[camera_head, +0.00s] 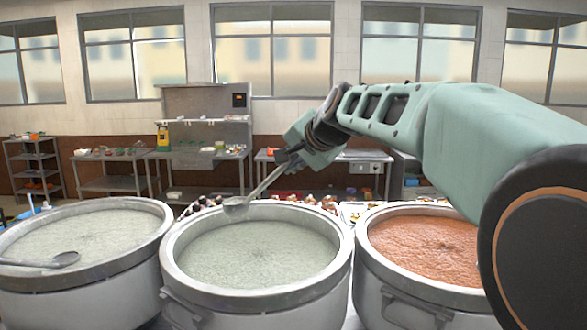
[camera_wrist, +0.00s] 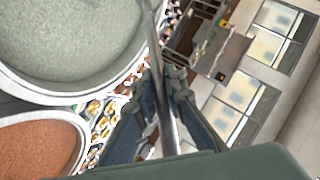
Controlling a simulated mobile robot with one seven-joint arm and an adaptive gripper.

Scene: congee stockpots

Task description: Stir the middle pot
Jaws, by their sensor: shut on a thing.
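The middle pot (camera_head: 338,232) is large and pale grey, filled with grey-green congee (camera_head: 262,258). My gripper (camera_head: 290,158) is above and behind its far rim. It is shut on the handle of a metal ladle (camera_head: 236,205), whose bowl hangs tilted over the far left part of the middle pot's rim. I cannot tell whether the bowl touches the rim. In the wrist view my gripper's fingers (camera_wrist: 165,88) close around the ladle's handle (camera_wrist: 155,45), and a pale pot with grey-green congee (camera_wrist: 65,35) shows at upper left. The ladle's bowl is out of the wrist view.
The left pot (camera_head: 110,282) holds pale congee, with another ladle (camera_head: 62,260) lying across its near left rim. The right pot (camera_head: 400,285) holds orange-brown congee, partly covered by my arm. Small food items (camera_head: 310,202) lie behind the pots. Steel tables (camera_head: 110,185) stand at the back.

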